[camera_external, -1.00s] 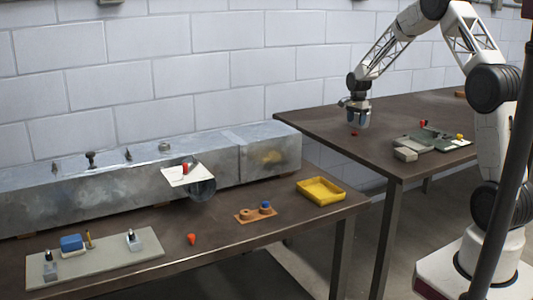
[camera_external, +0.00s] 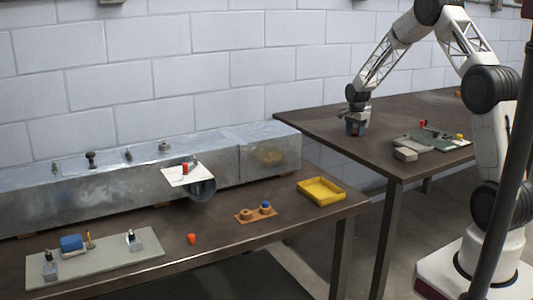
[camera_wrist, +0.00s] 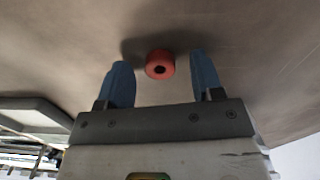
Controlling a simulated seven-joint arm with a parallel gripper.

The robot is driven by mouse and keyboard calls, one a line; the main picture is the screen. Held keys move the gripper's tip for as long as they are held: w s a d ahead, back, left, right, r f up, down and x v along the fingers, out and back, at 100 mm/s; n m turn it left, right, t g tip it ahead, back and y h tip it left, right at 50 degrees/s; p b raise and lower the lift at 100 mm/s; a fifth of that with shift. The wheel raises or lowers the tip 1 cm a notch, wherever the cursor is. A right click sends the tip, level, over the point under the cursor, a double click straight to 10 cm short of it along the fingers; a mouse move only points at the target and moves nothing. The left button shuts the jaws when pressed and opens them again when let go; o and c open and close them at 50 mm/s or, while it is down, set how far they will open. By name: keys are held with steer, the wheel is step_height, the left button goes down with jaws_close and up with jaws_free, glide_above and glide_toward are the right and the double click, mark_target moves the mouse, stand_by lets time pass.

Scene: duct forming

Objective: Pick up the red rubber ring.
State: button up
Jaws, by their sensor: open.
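The red rubber ring (camera_wrist: 160,64) lies on the dark table, with its dark hole showing in the wrist view. My gripper (camera_wrist: 162,78) is open, with one blue finger on each side of the ring and a gap to both. The ring sits near the level of the fingertips. In the external view my gripper (camera_external: 356,130) is low over the right table, and the ring is hidden behind or under it.
A grey block (camera_external: 405,154) and a grey-green board with small parts (camera_external: 445,139) stand to the right of my gripper. The left table holds a metal duct (camera_external: 130,187) and a yellow tray (camera_external: 321,191). Bare tabletop surrounds the ring.

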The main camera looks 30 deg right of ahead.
steer(key=shift+f, duration=0.1)
stand_by(0.5)
steer(key=c, duration=1)
steer(key=shift+r, duration=0.8)
step_height(320, 180, up, 2)
steer(key=shift+r, duration=0.1)
steer(key=s+a, duration=0.1)
steer(key=s, duration=0.4)
steer(key=s+a, duration=0.1)
steer(key=s, duration=0.4)
steer(key=s+a+r, duration=0.1)
steer(key=s, duration=0.4)
steer(key=shift+s+r, duration=0.1)
steer(key=shift+s, duration=0.25)
